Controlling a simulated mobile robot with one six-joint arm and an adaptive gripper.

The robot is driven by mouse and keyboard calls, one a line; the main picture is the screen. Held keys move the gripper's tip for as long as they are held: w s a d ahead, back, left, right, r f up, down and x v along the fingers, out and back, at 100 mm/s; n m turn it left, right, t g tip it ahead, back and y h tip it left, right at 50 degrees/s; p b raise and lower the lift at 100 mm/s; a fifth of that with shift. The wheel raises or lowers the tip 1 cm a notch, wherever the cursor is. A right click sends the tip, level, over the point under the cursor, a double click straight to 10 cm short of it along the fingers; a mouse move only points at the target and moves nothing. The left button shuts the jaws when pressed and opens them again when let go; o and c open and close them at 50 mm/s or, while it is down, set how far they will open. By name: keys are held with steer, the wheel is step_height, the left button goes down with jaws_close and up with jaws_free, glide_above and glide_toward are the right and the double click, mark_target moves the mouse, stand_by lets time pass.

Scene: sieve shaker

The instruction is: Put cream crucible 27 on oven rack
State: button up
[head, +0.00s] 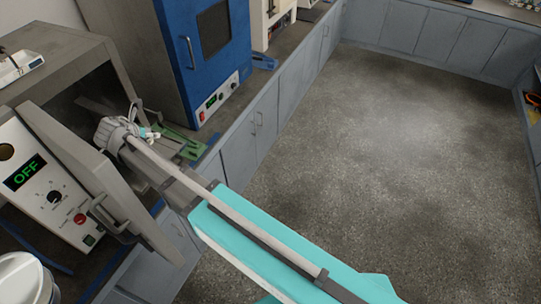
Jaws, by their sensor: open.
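My gripper (148,128) is at the open mouth of the grey oven (58,62), at the end of my arm reaching in from the lower right. It is open; its fingertips are small and partly hidden by the wrist. I cannot make out cream crucible 27. The oven's inside is dark, and a pale grey edge (92,105) shows in it, which may be part of the oven rack. The oven door (105,195) stands open towards the front. The oven's display (25,172) reads OFF.
A blue oven (170,50) with its door shut stands behind on the counter. A green object (185,138) lies on the counter beside my gripper. A white round container (25,280) is at the lower left. A white tray (18,65) sits on the grey oven. The floor is clear.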

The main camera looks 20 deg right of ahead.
steer(key=s+d+f+m+g, duration=0.2)
steer(key=d+m, duration=0.6)
steer(key=d, duration=0.4)
steer(key=s+d+f+m+g, duration=0.25)
steer(key=d+m, duration=0.45)
steer(key=d, duration=0.5)
steer(key=s+d+m+g+y, duration=0.2)
steer(key=s+d+m+g, duration=0.2)
steer(key=s+d+m, duration=0.8)
steer(key=d+f+m, duration=0.1)
steer(key=d+m, duration=0.2)
steer(key=shift+d+m+y, duration=0.25)
steer(key=shift+m+y, duration=0.15)
steer(key=shift+s, duration=0.1)
